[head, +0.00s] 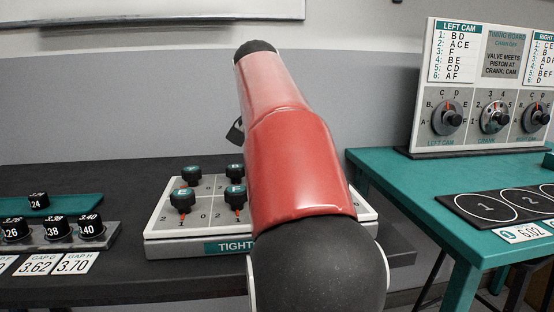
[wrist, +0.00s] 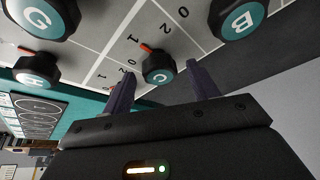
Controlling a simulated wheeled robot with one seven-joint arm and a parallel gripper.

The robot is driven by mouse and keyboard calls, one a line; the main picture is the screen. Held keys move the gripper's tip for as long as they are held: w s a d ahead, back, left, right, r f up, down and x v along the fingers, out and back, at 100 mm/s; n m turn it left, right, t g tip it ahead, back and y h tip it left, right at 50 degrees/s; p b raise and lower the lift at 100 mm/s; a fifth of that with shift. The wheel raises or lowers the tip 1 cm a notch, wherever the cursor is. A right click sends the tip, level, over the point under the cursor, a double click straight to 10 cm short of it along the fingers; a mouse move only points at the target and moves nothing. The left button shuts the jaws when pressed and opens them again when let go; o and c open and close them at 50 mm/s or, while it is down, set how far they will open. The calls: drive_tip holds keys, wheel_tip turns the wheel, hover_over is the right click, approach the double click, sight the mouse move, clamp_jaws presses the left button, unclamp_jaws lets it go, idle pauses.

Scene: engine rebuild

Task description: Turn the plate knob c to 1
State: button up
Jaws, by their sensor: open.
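Plate knob C (wrist: 158,73), black with a teal lettered cap, stands on the grey plate in the wrist view. Its red pointer extends to the upper left, toward a printed 1. My gripper (wrist: 160,88) is open, with one finger to the left of the knob and one to its right. I cannot tell whether either finger touches it. In the head view my red arm hides my gripper and the right part of the plate (head: 162,220), apparently with knob C.
Knob B (wrist: 240,18) and knob G (wrist: 37,68) stand near knob C. The teal table (head: 400,180) at right holds a timing board (head: 480,140) and a black mat (head: 470,207).

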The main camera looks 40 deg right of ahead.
drive_tip(key=v, duration=0.7)
drive_tip(key=shift+r, duration=0.4)
drive_tip(key=shift+a, duration=0.1)
